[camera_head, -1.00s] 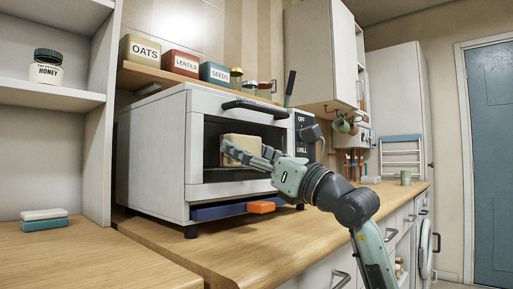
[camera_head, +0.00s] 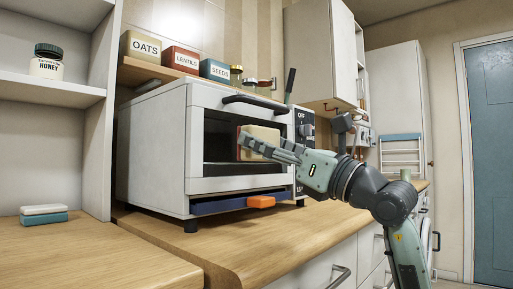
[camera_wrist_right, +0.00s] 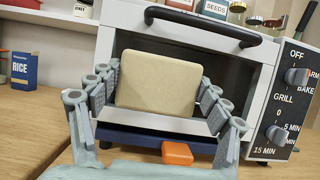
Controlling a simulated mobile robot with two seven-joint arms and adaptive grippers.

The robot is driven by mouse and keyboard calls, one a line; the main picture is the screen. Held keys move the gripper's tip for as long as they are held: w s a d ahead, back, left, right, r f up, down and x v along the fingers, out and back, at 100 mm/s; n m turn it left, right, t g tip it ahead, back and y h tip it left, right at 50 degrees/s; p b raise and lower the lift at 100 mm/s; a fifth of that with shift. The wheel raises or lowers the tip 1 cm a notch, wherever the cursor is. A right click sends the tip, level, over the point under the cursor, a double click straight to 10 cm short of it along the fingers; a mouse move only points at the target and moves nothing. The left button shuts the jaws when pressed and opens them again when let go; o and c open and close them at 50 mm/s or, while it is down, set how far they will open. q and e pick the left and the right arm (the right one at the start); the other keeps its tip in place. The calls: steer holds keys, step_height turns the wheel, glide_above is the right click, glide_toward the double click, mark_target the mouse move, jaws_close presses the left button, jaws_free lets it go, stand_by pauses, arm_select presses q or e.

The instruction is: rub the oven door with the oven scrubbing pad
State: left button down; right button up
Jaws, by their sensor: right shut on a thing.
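The white oven (camera_head: 160,150) stands on the wooden counter with its door (camera_head: 235,184) closed. The door has a dark window (camera_head: 218,140) and a black handle (camera_head: 255,103). My right gripper (camera_head: 258,147) is in front of the window, shut on a beige scrubbing pad (camera_wrist_right: 158,84). In the head view the pad (camera_head: 262,134) stands upright before the right part of the window, its edge looking reddish-brown. I cannot tell whether the pad touches the glass. The wrist view shows the gripper fingers (camera_wrist_right: 158,95) on both sides of the pad. My left gripper is not in view.
A blue tray with an orange grip (camera_head: 261,202) is under the door. Control knobs (camera_wrist_right: 297,77) are on the oven's right. A white-and-teal sponge (camera_head: 43,214) lies on the left counter. Tins (camera_head: 180,57) stand on a shelf above. The counter front (camera_head: 240,235) is clear.

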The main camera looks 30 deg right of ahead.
steer(key=shift+s+d, duration=0.1)
steer(key=shift+s, duration=0.25)
steer(key=shift+s, duration=0.1)
steer(key=shift+s+d+b, duration=0.25)
steer(key=shift+s, duration=0.45)
steer(key=shift+s+d+b, duration=0.2)
steer(key=shift+s+d, duration=0.05)
steer(key=shift+s, duration=0.4)
